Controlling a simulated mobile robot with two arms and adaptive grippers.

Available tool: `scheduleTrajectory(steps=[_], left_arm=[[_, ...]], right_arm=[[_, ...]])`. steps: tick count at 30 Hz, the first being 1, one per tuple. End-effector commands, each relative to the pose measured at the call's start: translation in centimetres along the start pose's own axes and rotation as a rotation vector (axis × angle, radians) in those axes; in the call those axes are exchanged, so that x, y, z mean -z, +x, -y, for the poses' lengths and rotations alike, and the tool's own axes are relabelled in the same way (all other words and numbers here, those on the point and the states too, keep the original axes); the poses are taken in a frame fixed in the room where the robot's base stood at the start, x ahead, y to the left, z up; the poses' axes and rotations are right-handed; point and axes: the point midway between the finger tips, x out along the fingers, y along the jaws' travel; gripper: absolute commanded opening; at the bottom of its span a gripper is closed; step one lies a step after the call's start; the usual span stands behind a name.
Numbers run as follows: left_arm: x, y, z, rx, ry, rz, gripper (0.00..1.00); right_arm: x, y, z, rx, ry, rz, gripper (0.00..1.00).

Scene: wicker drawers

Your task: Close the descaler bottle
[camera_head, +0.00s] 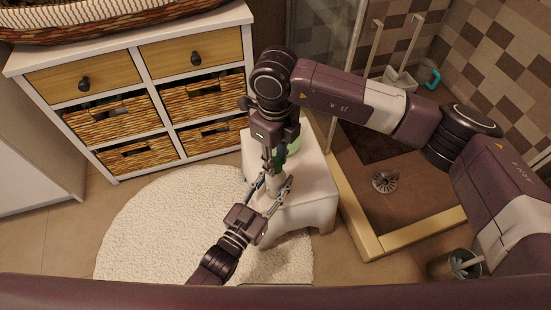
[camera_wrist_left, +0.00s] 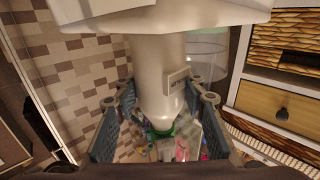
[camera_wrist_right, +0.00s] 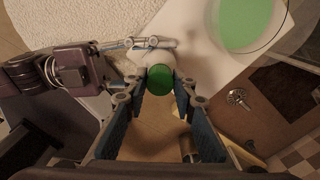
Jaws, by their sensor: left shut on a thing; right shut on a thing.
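A clear round container with green contents (camera_wrist_right: 240,22) stands on the stool beside the bottle. A wicker drawer unit (camera_head: 150,95) is at the back left. A round white rug (camera_head: 165,225) covers the floor. The shower tray edge (camera_head: 385,243) is to the right.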

Motion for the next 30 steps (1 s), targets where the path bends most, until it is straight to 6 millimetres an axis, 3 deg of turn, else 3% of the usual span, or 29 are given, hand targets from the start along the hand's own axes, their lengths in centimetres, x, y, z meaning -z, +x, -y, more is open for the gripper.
scheduleTrajectory(steps=[4, 5, 10, 21, 26, 30], left_arm=[[0.0, 0.0, -0.2, -0.002, 0.0, 0.0, 0.0], [0.0, 0.0, -0.2, -0.002, 0.001, 0.0, 0.0], [0.0, 0.0, -0.1, -0.002, 0.0, 0.0, 0.0], [0.0, 0.0, 0.0, 0.0, 0.0, 0.0, 0.0], [0.0, 0.0, 0.0, 0.0, 0.0, 0.001, 0.0], [0.0, 0.0, 0.0, 0.0, 0.0, 0.001, 0.0]], right_arm=[[-0.1, -0.1, 0.1, 0.003, 0.008, 0.004, 0.0], [-0.1, -0.1, 0.1, 0.003, 0.008, 0.004, 0.26], [-0.1, -0.1, 0.1, 0.002, 0.006, 0.003, 0.44], [-0.1, -0.6, 0.1, 0.002, 0.004, 0.002, 0.45], [-0.1, -3.1, 0.1, 0.003, 0.003, 0.005, 0.45], [-0.1, -6.2, 0.1, 0.004, 0.004, 0.006, 0.45]])
